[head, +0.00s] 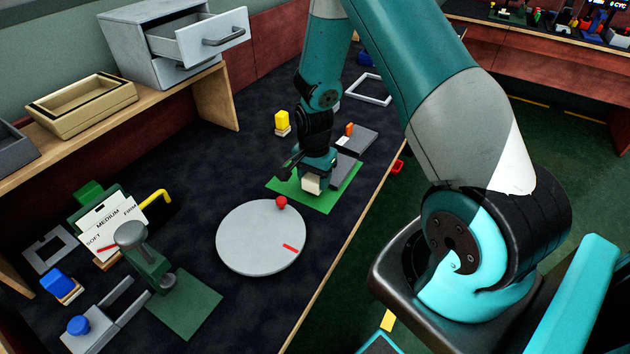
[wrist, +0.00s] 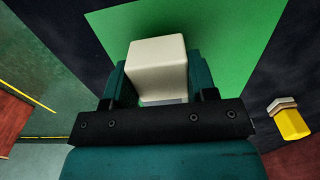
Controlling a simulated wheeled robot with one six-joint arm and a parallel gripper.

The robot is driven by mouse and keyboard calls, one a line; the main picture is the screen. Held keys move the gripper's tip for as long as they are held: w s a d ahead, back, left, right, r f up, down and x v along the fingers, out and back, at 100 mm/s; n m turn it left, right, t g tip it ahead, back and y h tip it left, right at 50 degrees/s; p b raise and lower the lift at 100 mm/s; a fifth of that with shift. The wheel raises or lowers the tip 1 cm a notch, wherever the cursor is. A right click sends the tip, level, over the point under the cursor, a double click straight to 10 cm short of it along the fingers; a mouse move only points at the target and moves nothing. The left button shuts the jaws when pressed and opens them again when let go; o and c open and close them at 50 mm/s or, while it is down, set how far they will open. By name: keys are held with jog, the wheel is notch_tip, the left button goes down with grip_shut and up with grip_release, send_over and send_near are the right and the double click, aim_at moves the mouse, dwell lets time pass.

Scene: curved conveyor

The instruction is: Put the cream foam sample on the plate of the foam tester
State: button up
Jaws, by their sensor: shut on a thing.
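The cream foam sample (head: 312,185) is a small pale block between the fingers of my gripper (head: 316,177). In the wrist view the foam sample (wrist: 157,65) sits between the two teal fingers, with the green mat behind it. My gripper is shut on it, over the bright green mat (head: 345,197); I cannot tell whether the block touches the mat. The foam tester seems to be the dark green device at the lower left, with a SOFT, MEDIUM, FIRM scale (head: 108,224), a grey round head (head: 130,233) and a flat green plate (head: 190,310). The plate looks bare.
A grey turntable (head: 250,245) with a red knob (head: 281,202) lies between my gripper and the tester. A yellow lever (head: 157,198) sticks out by the scale. Yellow (head: 282,121) and blue (head: 57,282) blocks stand on the dark bench. A grey drawer unit (head: 150,45) is at the back left.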

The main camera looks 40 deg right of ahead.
jog(key=shift+f, duration=0.8)
jog(key=shift+f, duration=0.25)
jog(key=o, duration=0.9)
jog(key=shift+r, duration=0.1)
jog(key=shift+r, duration=0.1)
